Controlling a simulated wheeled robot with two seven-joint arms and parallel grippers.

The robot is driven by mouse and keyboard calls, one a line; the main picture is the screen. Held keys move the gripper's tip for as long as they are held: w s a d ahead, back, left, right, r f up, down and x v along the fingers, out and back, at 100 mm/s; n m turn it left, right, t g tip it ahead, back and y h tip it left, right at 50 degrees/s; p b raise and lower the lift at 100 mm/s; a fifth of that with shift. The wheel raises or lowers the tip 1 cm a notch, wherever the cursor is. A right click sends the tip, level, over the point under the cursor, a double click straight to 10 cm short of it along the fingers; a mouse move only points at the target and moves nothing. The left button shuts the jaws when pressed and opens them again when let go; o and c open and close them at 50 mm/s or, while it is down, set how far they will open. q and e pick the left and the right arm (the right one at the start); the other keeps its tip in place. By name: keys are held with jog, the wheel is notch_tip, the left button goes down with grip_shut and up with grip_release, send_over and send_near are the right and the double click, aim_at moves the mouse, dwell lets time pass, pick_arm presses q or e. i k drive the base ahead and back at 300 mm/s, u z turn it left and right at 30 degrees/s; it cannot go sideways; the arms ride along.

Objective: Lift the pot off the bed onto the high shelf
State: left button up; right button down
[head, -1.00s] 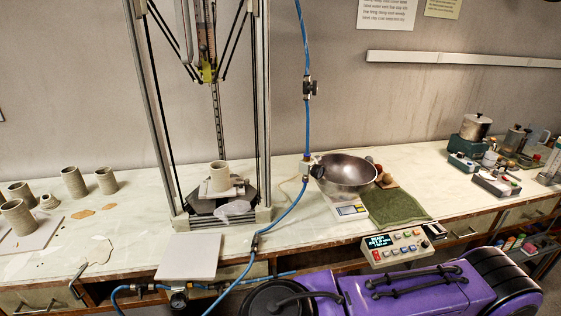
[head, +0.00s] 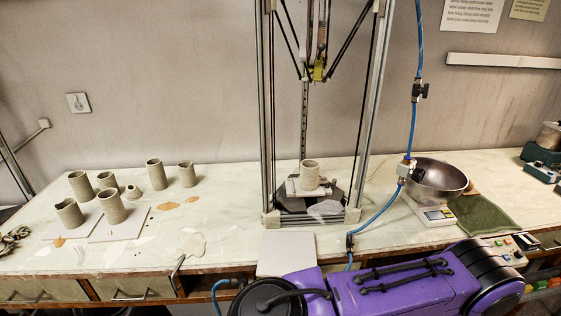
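A small pale clay pot (head: 310,174) stands upright on the bed (head: 335,200) of the tall frame printer (head: 267,120), under its yellow-tipped nozzle. Other clay pots (head: 112,206) stand in a group on the left of the bench, some on pale square boards. The high shelf may be the pale wall rail (head: 503,61) at the upper right; I cannot tell for certain. Neither of my grippers shows in the head view.
A steel bowl (head: 438,180) sits on a scale right of the printer, beside a green cloth (head: 484,215). A blue hose (head: 411,130) hangs in front of the bench. A pale board (head: 286,252) lies before the printer.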

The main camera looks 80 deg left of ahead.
aim_at(310, 169)
jog(key=u, duration=1.85)
